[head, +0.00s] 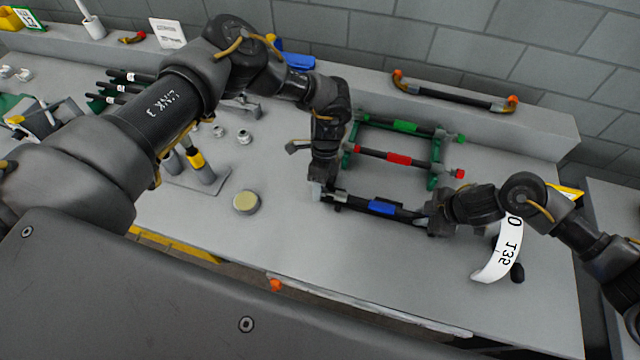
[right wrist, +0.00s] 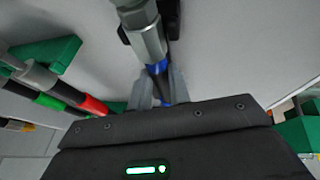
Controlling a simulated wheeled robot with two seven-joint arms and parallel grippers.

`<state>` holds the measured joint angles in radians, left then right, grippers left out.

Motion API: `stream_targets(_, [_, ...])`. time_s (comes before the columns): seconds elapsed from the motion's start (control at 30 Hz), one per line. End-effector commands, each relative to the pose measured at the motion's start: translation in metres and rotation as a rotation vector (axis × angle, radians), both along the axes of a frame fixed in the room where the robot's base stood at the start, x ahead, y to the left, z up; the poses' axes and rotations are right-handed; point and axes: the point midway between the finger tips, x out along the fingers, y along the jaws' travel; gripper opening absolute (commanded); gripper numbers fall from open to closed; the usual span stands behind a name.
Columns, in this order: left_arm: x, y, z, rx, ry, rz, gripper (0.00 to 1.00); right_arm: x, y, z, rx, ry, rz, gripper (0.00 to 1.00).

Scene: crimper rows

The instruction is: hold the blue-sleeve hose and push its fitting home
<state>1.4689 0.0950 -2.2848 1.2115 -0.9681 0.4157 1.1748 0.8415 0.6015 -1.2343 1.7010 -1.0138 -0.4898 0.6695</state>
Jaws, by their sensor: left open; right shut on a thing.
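The blue-sleeve hose (head: 382,207) lies at the front of three sleeved hoses, roughly left to right in the head view. My right gripper (head: 428,212) is shut on it near its right end. In the right wrist view its blue sleeve (right wrist: 157,69) shows between the fingers, with a silver hex fitting (right wrist: 148,40) just beyond them. I cannot tell how fully that fitting is seated. My left gripper (head: 322,192) is open at the hose's left end and partly hides that end.
The red-sleeve hose (head: 398,159) and green-sleeve hose (head: 405,127) lie behind, on green supports (head: 433,182). Another hose (head: 455,96) with orange ends rests on the back ledge. A round tan-topped object (head: 246,202) stands left of my left gripper.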

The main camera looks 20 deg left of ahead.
Motion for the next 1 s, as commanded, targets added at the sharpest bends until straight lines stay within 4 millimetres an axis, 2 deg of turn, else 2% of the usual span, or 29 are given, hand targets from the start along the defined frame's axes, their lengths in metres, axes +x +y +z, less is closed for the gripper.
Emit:
stream_targets(0.07, [0.0,0.0,0.0,0.0,0.0,0.0,0.45,-0.001,0.001,0.0,0.003,0.002,0.001,0.0])
stream_targets(0.4, [0.0,0.0,0.0,0.0,0.0,-0.001,0.02,-0.001,0.001,0.0,0.003,0.002,0.001,0.0])
stream_targets(0.43, [0.0,0.0,0.0,0.0,0.0,-0.001,0.0,-0.001,0.001,0.0,0.003,0.002,0.001,0.0])
stream_targets(0.67, [0.0,-0.003,0.0,-0.002,0.0,-0.002,0.0,-0.001,0.001,0.0,0.003,0.002,0.001,0.0])
stream_targets(0.87, [0.0,-0.029,0.0,-0.005,0.0,-0.003,0.0,-0.001,0.002,0.0,0.004,0.002,0.002,0.0])
stream_targets(1.0, [0.0,-0.032,0.001,-0.006,0.0,-0.003,0.0,-0.001,0.002,0.0,0.005,0.002,0.002,0.0])
